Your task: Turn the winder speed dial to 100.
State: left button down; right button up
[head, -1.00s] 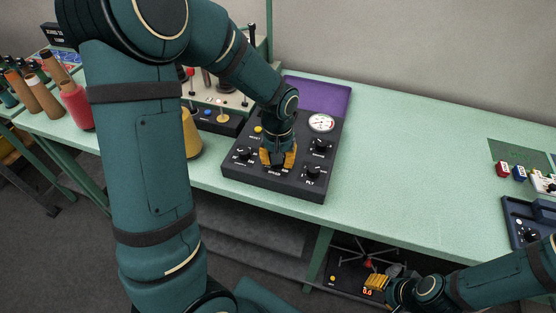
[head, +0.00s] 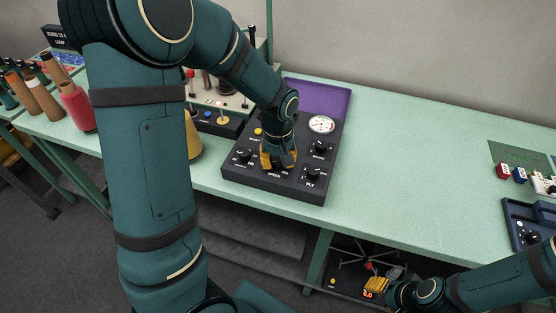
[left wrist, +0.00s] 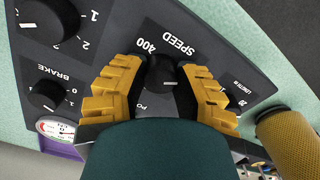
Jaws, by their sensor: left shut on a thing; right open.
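The dark winder control panel (head: 240,172) lies on the green table. My left gripper (head: 278,160) is over its front middle, pointing down. In the left wrist view its yellow fingers (left wrist: 161,78) are shut on the black speed dial (left wrist: 162,70), one finger on each side. A short white mark shows on the dial. The lettering SPEED and the number 400 are readable beside it; the rest of the scale is hidden by the fingers, so I cannot tell the setting. My right gripper (head: 374,285) is open, low at the bottom right and away from the panel.
The ply dial (head: 313,174), brake dial (head: 320,147) and a left dial (head: 243,156) sit close around the gripper. A round gauge (head: 321,124) and yellow button (head: 258,132) are behind. A yellow cone (head: 193,136) stands left of the panel.

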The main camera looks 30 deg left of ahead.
aim_at(278, 161)
pick_arm(q)
jog(key=c, duration=0.6)
grip_release()
jog(key=shift+f, duration=0.1)
notch_tip(278, 161, up, 12)
